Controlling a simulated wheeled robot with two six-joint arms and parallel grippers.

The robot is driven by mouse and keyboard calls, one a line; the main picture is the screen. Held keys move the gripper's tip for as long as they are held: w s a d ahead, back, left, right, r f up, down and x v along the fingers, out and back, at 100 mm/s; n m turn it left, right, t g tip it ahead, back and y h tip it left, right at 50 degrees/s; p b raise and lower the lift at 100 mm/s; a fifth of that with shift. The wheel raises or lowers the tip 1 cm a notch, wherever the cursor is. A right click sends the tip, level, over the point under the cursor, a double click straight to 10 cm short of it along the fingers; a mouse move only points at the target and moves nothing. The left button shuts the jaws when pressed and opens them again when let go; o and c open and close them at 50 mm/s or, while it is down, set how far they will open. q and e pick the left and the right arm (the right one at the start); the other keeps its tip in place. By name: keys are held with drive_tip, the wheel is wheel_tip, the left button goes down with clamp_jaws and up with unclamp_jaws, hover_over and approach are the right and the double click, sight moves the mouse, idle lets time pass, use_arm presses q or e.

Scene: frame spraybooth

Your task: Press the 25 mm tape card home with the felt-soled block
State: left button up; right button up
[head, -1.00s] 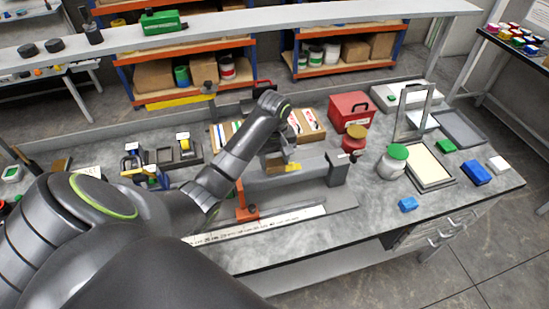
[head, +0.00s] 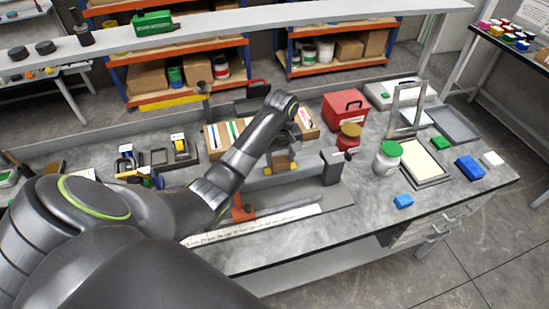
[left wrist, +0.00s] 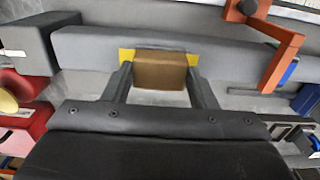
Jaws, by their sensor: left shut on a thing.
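My left gripper (head: 281,158) is shut on a brown block (head: 281,163) at the grey rail on the bench. In the left wrist view the fingers (left wrist: 160,90) grip the block (left wrist: 160,72) from both sides. The yellow card (left wrist: 126,56) shows at both ends of the block, against the grey rail (left wrist: 95,45); its middle is hidden behind the block. I cannot tell whether the block touches the card. The block's sole is not clearly visible. My right gripper is not in view.
An orange clamp (head: 241,210) stands at the rail's left end and a dark grey block (head: 331,168) at its right. A white ruler strip (head: 270,222) lies in front. A green-lidded jar (head: 387,159) and red box (head: 345,108) stand to the right.

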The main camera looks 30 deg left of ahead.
use_arm(q)
drive_tip(key=shift+w+d+f, duration=0.15)
drive_tip(key=shift+w+d, duration=1.05)
drive_tip(key=shift+w, duration=0.2)
drive_tip(key=shift+s+a, duration=1.25)
drive_tip(key=shift+s, duration=0.25)
drive_tip(key=shift+s+a, duration=1.1)
drive_tip(key=shift+s, duration=0.05)
drive_tip(key=shift+w+d, duration=1.2)
drive_tip(key=shift+w, duration=0.05)
drive_tip(key=shift+w+d, duration=1.15)
drive_tip(key=shift+w, duration=0.3)
